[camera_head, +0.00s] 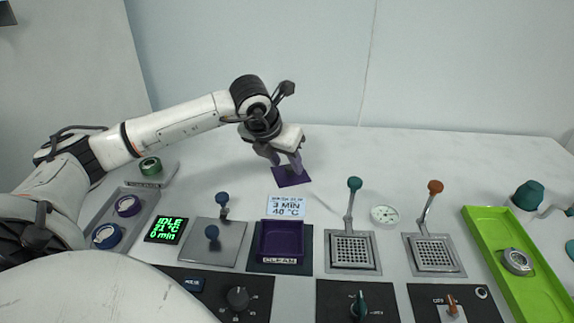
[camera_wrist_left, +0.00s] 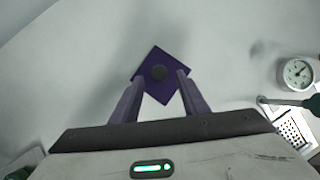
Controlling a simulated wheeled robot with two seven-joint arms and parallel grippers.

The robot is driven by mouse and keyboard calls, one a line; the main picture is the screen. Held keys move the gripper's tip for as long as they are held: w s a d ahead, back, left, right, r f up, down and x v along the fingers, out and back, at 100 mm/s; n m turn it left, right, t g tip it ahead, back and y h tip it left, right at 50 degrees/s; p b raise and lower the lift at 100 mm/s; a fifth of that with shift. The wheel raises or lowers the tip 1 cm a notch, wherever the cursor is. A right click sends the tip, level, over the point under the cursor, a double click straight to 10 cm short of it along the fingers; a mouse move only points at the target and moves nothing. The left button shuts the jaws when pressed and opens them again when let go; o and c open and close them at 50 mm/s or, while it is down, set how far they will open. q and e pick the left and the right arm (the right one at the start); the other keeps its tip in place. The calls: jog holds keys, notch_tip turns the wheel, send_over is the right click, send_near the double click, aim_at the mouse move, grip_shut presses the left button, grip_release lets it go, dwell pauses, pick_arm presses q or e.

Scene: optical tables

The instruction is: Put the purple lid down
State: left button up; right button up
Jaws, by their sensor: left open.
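The purple lid (camera_head: 291,176) is a flat square with a dark round knob, lying on the white table behind the small display. It also shows in the left wrist view (camera_wrist_left: 160,89), turned like a diamond, with its knob (camera_wrist_left: 158,73) just beyond the fingertips. My left gripper (camera_head: 287,163) is right over the lid; its fingers (camera_wrist_left: 157,80) are apart, with nothing gripped between them. The open purple box (camera_head: 282,258) marked "CLEAN" stands at the front middle. My right gripper is not in view.
A display card (camera_head: 287,207) reads "3 MIN 40 °C". Two grated drains with levers (camera_head: 352,250) and a round dial (camera_head: 384,215) are to the right. A green tray (camera_head: 484,228) is at far right. The table behind and right of the lid is clear.

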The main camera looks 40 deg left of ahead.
pick_arm(q)
jog(key=v, duration=1)
